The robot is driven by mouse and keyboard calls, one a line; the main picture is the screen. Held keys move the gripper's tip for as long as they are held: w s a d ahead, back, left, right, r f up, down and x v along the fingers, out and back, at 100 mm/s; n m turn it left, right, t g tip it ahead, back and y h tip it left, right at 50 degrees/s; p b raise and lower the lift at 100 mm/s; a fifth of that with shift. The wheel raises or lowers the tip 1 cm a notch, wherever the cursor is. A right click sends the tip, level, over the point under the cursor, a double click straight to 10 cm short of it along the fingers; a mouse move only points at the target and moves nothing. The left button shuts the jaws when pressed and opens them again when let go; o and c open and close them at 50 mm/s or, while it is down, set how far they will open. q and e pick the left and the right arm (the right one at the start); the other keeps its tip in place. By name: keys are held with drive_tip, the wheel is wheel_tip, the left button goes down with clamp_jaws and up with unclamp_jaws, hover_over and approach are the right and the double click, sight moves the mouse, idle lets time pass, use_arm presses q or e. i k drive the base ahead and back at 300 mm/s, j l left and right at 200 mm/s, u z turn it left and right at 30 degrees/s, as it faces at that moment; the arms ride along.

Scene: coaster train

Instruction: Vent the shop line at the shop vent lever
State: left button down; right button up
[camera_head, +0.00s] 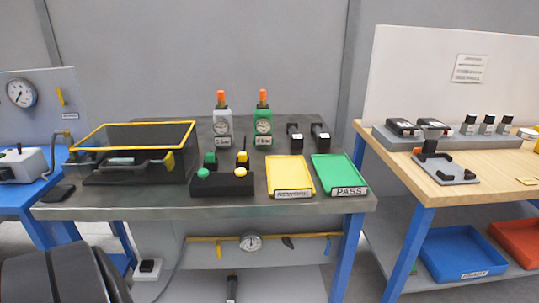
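A round gauge (21,92) is mounted on the grey back panel at the far left. A small yellow lever-like part (61,97) is on the same panel, right of the gauge. Under the middle bench a yellow pipe (205,239) runs across, with a second round gauge (250,242) and a small dark handle-like part (288,242) on it. No label shows which part is the shop vent lever, and the lever positions are too small to tell. Neither of my grippers is in view.
The middle bench (150,211) holds a yellow-rimmed black box (138,165), a button box (222,184), two regulators, a yellow REWORK tray (288,172) and a green PASS tray (336,171). A wooden bench (400,168) stands right, a blue one (20,197) left.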

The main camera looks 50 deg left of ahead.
sight(219, 256)
drive_tip(key=j+u, duration=0.1)
drive_tip(key=u, duration=0.3)
drive_tip(key=k+j+u, duration=0.1)
drive_tip(key=u, duration=0.3)
drive_tip(key=j+u, duration=0.2)
drive_tip(key=u, duration=0.25)
drive_tip(key=j+u, duration=0.15)
drive_tip(key=u, duration=0.25)
drive_tip(key=i+l+u, duration=0.1)
drive_tip(key=l, duration=0.25)
drive_tip(key=i+l+u, duration=0.1)
drive_tip(key=i+l, duration=0.15)
drive_tip(key=l, duration=0.15)
drive_tip(key=i+l+u, duration=0.1)
drive_tip(key=l, duration=0.25)
drive_tip(key=i+l+u, duration=0.1)
drive_tip(key=i+l, duration=0.15)
drive_tip(key=l, duration=0.15)
